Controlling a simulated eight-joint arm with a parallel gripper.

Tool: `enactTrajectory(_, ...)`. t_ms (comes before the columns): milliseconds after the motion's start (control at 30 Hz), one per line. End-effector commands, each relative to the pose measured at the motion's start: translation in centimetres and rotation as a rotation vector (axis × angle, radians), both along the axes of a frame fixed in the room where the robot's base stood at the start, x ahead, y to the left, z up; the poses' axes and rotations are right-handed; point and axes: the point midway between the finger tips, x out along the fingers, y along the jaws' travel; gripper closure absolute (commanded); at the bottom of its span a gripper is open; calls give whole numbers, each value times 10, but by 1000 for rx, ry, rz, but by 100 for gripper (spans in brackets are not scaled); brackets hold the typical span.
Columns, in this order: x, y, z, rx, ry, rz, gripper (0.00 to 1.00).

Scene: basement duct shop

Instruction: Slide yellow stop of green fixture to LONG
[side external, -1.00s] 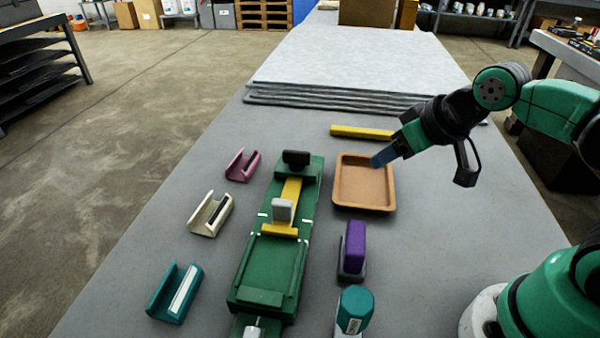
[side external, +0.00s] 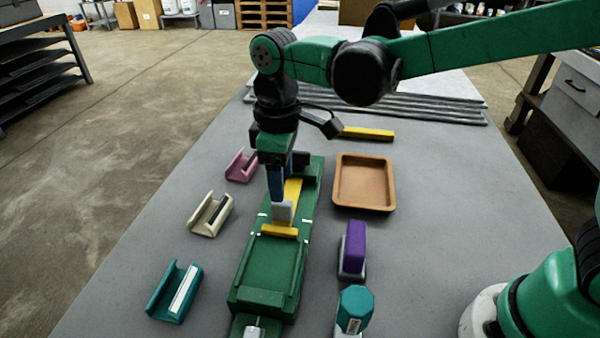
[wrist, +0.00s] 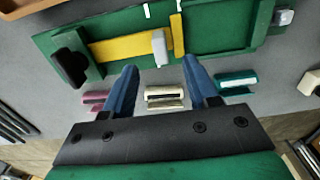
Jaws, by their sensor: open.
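The green fixture (side external: 271,268) lies lengthwise on the bench; it also shows across the top of the wrist view (wrist: 220,42). Its yellow stop (side external: 280,231) is a flat strip with a crossbar, also in the wrist view (wrist: 118,49). A pale grey knob (side external: 283,212) stands upright on the stop, near the crossbar. White marks (side external: 307,221) flank the fixture close to the crossbar; no lettering is readable. My gripper (side external: 281,196) points down above the stop at the knob. In the wrist view its blue fingers (wrist: 160,72) are apart and empty, with the knob (wrist: 159,47) ahead between them.
Pink (side external: 242,165), cream (side external: 210,214) and teal (side external: 175,291) channel pieces lie left of the fixture. A brown tray (side external: 363,206), a purple-topped block (side external: 353,248) and a teal-capped object (side external: 354,309) stand right. A yellow bar (side external: 367,134) lies behind the tray.

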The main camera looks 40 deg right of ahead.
Motion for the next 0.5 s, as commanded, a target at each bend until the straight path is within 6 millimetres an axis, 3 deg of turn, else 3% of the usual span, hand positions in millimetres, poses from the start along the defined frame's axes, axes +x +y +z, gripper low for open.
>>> enactTrajectory(500, 0, 1, -54, -1, 3, 4, 47)
